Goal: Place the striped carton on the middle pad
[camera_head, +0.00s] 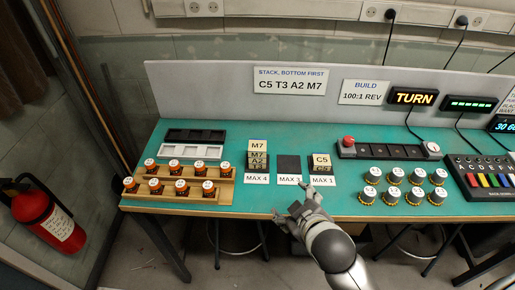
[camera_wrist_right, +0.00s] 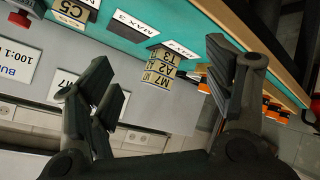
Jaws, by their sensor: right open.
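I see no carton with clear stripes in either view. The middle pad (camera_head: 289,164) is a dark square behind the MAX 3 label (camera_head: 289,180), and it is bare. Left of it stands a stack of cream lettered blocks (camera_head: 258,154) with M7 on top; the stack also shows in the right wrist view (camera_wrist_right: 159,72). Right of the pad are cream blocks marked C5 (camera_head: 321,162), also in the wrist view (camera_wrist_right: 74,10). My right gripper (camera_head: 292,214) is open and empty at the bench's front edge, in front of the MAX 3 label; its spread fingers show in the wrist view (camera_wrist_right: 165,65). My left gripper is not in view.
A wooden rack (camera_head: 180,190) with several orange-banded jars stands at the left, with trays (camera_head: 193,142) behind. Several knobs (camera_head: 394,187) and a dark bar with a red button (camera_head: 385,151) stand at the right. A grey panel (camera_head: 220,90) closes the back.

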